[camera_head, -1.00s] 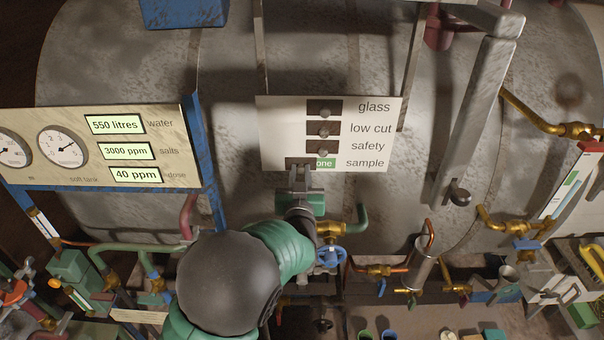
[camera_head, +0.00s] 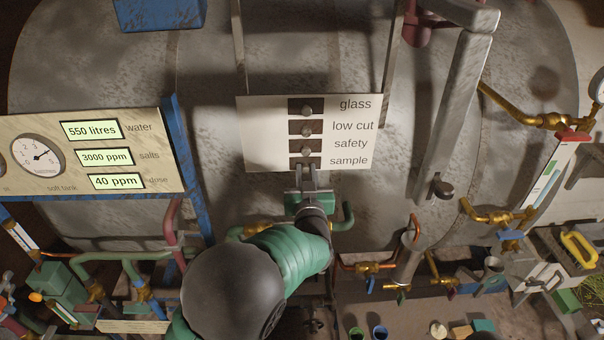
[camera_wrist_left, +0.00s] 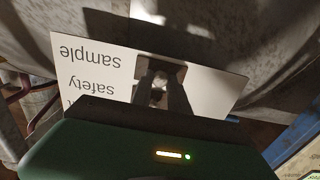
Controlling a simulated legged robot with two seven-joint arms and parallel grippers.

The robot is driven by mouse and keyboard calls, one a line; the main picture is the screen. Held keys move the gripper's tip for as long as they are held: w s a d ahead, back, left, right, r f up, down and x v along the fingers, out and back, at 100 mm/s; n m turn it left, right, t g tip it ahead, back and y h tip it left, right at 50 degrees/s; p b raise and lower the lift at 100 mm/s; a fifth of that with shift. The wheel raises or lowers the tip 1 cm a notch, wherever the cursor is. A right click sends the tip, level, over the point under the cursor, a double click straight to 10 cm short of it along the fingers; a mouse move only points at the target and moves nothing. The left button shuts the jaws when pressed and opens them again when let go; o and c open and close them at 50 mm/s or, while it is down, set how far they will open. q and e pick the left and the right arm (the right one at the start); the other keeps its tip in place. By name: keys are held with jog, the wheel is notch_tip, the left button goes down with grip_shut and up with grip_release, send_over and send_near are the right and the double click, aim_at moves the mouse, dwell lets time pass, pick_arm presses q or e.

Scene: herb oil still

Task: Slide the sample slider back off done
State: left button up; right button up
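The white slider panel (camera_head: 262,135) is on the tank, with rows for glass, low cut, safety and sample. The sample slider (camera_head: 311,161), bottom row, is a dark plate lined up below the other three, and no green done label shows beside it. My left gripper (camera_head: 307,172) reaches it from below, its fingers on both sides of the slider's knob, which they hide in the head view. In the left wrist view the panel (camera_wrist_left: 215,88) appears upside down, with the sample plate (camera_wrist_left: 163,67) at the fingertips. My right gripper is out of view.
A gauge board (camera_head: 95,180) on a blue frame stands to the left. A grey lever bar (camera_head: 455,115) hangs right of the panel. Brass valves and pipes (camera_head: 375,267) run below.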

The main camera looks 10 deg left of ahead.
pick_arm(q)
jog(key=o, duration=0.5)
jog(key=shift+w+d+f, duration=0.1)
jog(key=shift+w+d, duration=0.1)
jog(key=shift+w, duration=0.05)
jog(key=shift+c, duration=0.2)
jog(key=shift+s+d, duration=0.15)
jog(key=b+v, duration=0.3)
jog(key=v, duration=1.3)
jog(key=shift+d+b, duration=0.2)
jog(key=shift+b, duration=0.15)
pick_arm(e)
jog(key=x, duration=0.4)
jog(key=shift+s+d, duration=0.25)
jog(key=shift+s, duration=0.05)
pick_arm(q)
jog(key=shift+s, duration=0.1)
jog(key=shift+f, duration=0.15)
